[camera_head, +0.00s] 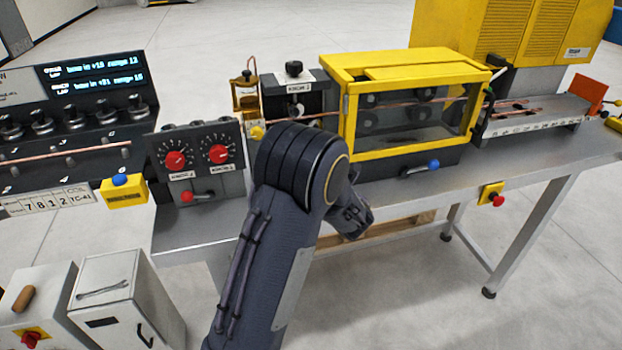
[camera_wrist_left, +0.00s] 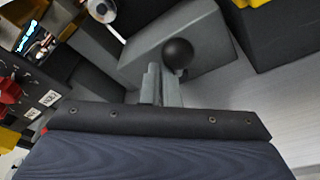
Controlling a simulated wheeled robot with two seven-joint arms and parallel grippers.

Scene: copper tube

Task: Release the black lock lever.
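A round black ball (camera_wrist_left: 178,53), which looks like the knob of the black lock lever, shows in the left wrist view against a grey block. Its stem is mostly hidden. My left gripper (camera_wrist_left: 158,72) has its grey fingers close together with no clear gap; the tips are just short of the ball and slightly left of it. Nothing is visibly held, and I cannot tell whether the fingers touch the ball. In the head view my left arm hides the gripper and the lever. My right gripper is in neither view.
The yellow-framed enclosure (camera_head: 400,60) stands right of my arm, with a blue-knobbed lever (camera_head: 433,164) below. A panel with red knobs (camera_head: 197,150) stands left. A copper tube (camera_head: 425,102) crosses the machine. A black knob (camera_head: 293,68) tops a unit behind my arm.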

